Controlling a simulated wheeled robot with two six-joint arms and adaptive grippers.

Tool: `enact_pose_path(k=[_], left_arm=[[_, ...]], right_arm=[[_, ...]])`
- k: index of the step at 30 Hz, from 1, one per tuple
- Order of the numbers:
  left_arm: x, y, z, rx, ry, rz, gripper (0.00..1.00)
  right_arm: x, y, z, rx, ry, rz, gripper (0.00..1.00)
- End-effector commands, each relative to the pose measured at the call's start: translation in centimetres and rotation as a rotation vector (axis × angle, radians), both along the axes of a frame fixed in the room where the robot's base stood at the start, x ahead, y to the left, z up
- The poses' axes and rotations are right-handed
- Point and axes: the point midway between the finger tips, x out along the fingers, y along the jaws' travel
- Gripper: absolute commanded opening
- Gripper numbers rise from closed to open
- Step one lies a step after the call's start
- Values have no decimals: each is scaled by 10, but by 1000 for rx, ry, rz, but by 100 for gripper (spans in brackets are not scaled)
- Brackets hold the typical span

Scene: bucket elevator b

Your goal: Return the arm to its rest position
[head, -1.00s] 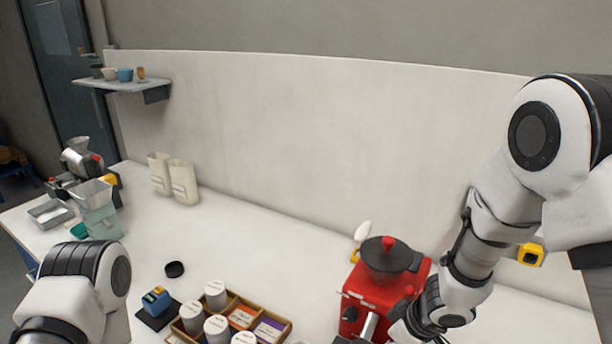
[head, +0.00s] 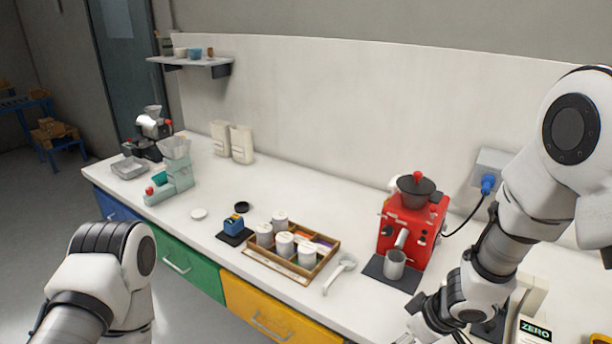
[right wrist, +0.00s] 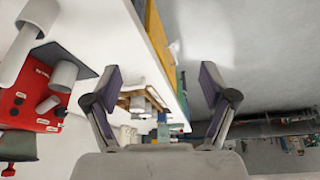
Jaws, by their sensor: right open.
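My right arm comes in from the right in the head view, bent downward, with its gripper at the bottom edge and mostly cut off. In the right wrist view my right gripper (right wrist: 160,95) is open, its two fingers spread wide with nothing between them. It is off the counter's front edge, with the floor beyond. My left arm shows at the lower left of the head view, but its gripper is out of frame.
A red grinder (head: 408,225) with a metal cup (head: 394,265) stands near the right arm. A wooden tray (head: 262,262) holds several white canisters. A white scoop (head: 340,272) lies beside it. A mint-green machine (head: 172,175) stands at the left. The counter (head: 320,205) is clear behind the tray.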

Motion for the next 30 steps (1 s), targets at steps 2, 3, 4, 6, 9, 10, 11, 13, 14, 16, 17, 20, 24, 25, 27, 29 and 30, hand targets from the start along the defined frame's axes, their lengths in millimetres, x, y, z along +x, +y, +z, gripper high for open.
enact_pose_path(k=[2, 3, 4, 6, 9, 10, 11, 13, 14, 16, 17, 20, 24, 25, 27, 29, 30], left_arm=[[0, 0, -6, 0, 0, 0, 52], [0, 0, -7, 0, 0, 0, 52], [0, 0, -9, 0, 0, 0, 52], [0, 0, -12, 0, 0, 0, 52], [0, 0, -18, 0, -1, 0, 52], [1, 0, -19, 0, -1, 0, 52], [1, 0, -22, 0, -1, 0, 52], [1, 0, -27, 0, -1, 0, 52], [0, 0, -29, 0, -1, 0, 52], [0, 0, -35, 0, -1, 0, 52], [0, 0, -38, 0, 0, 0, 52], [0, 0, -50, 0, 0, 0, 52], [0, 0, -75, 0, 0, 0, 52], [0, 0, -79, 0, 0, 0, 52], [0, 0, -81, 0, 0, 0, 52], [0, 0, -79, 0, 0, 0, 52], [0, 0, -77, 0, 0, 0, 52]], right_arm=[[-7, 0, -18, 0, 29, -1, 84], [-10, 0, -26, 1, 43, -1, 84], [-13, 0, -32, 1, 54, -1, 84], [-20, 0, -47, 3, 82, -3, 84], [-34, -1, -70, 5, 128, -6, 84], [-38, -1, -77, 5, 145, -8, 84], [-44, -1, -86, 7, 163, -13, 84], [-59, -2, -106, 11, 211, -33, 84], [-66, -2, -116, 14, 234, -50, 84], [-86, -2, -140, 25, 292, -94, 84], [-95, -2, -149, 31, 318, -117, 84], [-133, 0, -190, 53, 419, -220, 84], [-211, -3, -259, 62, 573, -484, 84], [-226, -7, -269, 51, 588, -551, 84], [-247, -20, -281, 7, 575, -681, 84], [-250, -34, -280, -37, 527, -757, 84], [-247, -43, -277, -63, 486, -789, 84]])
